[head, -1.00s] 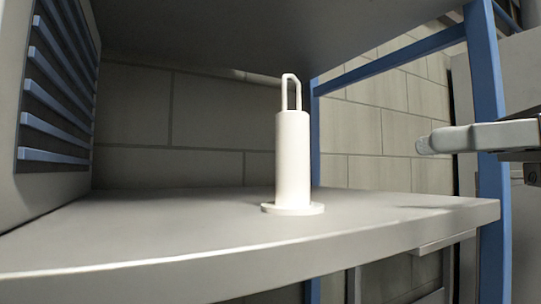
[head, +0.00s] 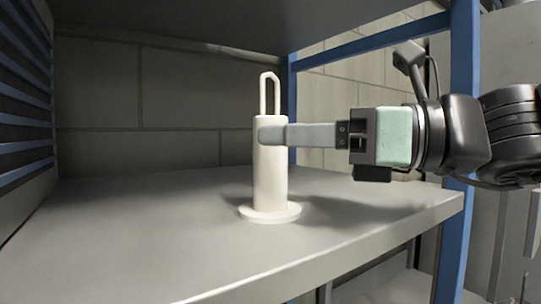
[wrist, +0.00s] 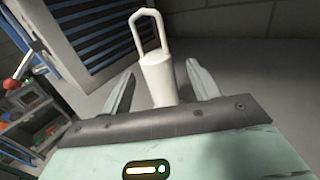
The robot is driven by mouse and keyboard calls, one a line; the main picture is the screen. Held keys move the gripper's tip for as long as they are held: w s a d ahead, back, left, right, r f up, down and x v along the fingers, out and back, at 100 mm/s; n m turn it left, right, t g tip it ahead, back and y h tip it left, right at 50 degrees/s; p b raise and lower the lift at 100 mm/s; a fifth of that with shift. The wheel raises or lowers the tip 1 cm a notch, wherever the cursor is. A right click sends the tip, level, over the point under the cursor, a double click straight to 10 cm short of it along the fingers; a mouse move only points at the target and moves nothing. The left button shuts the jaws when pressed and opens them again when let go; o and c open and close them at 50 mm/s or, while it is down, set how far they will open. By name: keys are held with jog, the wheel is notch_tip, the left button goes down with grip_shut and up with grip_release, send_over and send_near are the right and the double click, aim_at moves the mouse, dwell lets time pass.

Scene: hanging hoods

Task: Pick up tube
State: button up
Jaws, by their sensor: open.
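The tube (head: 269,178) is a white upright cylinder with a round flat base and a tall loop handle on top. It stands on the grey shelf (head: 350,222). My gripper (head: 272,133) reaches in from the right at the tube's upper body, and a finger covers part of it. In the wrist view, the tube (wrist: 158,76) stands between my two open fingers (wrist: 160,88), with a gap visible on each side. Its base is hidden there behind my gripper.
A blue post (head: 462,110) stands at the shelf's right side, beside my arm. Another shelf (head: 200,22) hangs above the tube. A blue-slatted panel (head: 22,100) is at the left. The shelf around the tube is clear.

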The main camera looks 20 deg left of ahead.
aim_at(255, 133)
jog(key=a+p, duration=0.3)
jog(key=a, duration=0.1)
jog(key=shift+a, duration=0.5)
jog(key=shift+f, duration=0.1)
jog(key=c, duration=1.1)
jog(key=shift+c, duration=1.1)
jog(key=shift+r, duration=0.2)
